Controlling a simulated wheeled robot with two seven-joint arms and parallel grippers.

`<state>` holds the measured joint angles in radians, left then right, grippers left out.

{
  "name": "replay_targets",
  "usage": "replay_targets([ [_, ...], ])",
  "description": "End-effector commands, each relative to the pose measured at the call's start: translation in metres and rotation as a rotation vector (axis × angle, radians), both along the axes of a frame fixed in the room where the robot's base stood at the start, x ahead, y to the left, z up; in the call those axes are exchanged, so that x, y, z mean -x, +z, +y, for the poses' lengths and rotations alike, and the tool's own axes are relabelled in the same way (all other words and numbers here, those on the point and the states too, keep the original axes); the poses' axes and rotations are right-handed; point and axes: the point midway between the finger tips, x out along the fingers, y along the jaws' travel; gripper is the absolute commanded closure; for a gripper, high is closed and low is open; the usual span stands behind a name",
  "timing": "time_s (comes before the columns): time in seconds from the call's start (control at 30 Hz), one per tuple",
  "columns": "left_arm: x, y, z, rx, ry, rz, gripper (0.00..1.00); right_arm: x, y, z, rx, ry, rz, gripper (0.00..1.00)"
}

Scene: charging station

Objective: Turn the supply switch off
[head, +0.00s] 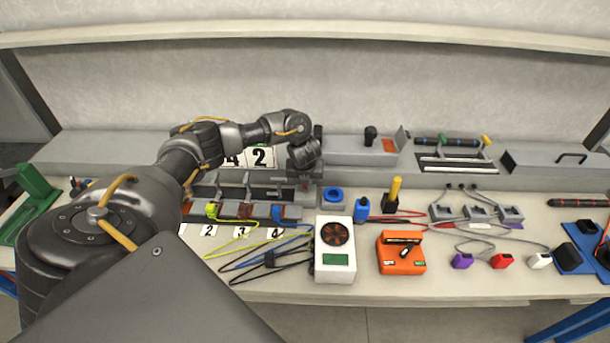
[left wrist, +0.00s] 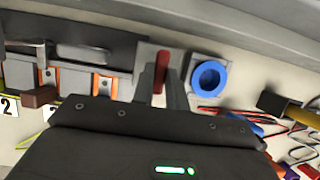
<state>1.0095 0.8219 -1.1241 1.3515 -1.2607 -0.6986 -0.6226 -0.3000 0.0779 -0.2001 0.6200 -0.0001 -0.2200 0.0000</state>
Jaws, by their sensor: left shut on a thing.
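The supply switch has a red lever (left wrist: 161,70) on a grey mount, seen at the top centre of the left wrist view. My left gripper (left wrist: 161,88) is shut on this lever, with one grey finger on each side of it. In the head view, the left gripper (head: 305,176) reaches down over the switch's grey box (head: 309,198), at the right end of the row of numbered switches. The gripper hides most of the lever there. My right gripper is in neither view.
A blue ring on a grey block (head: 333,196) stands just right of the switch. Numbered tags and coloured cables lie in front. A white meter with a fan (head: 335,250) and an orange device (head: 400,254) stand nearer the bench's front edge. A grey box (head: 360,151) stands behind.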

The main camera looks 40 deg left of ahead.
Motion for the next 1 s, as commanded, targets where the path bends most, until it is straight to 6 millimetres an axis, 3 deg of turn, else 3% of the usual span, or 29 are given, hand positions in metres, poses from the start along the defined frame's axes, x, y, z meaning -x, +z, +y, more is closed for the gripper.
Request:
replay_targets([
  [0.53, -0.0019, 0.0022, 0.0013, -0.002, 0.029, -0.006, 1.0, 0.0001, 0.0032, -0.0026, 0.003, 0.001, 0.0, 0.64],
  [0.57, -0.0019, 0.0022, 0.0013, -0.002, 0.029, -0.006, 0.84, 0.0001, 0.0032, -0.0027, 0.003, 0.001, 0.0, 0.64],
  [0.7, -0.0015, 0.0016, 0.0011, -0.001, 0.027, -0.004, 0.66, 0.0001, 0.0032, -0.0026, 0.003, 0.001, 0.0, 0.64],
  [1.0, -0.0006, 0.0014, 0.0, 0.0, 0.025, -0.003, 0.64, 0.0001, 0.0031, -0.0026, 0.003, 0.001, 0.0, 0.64],
])
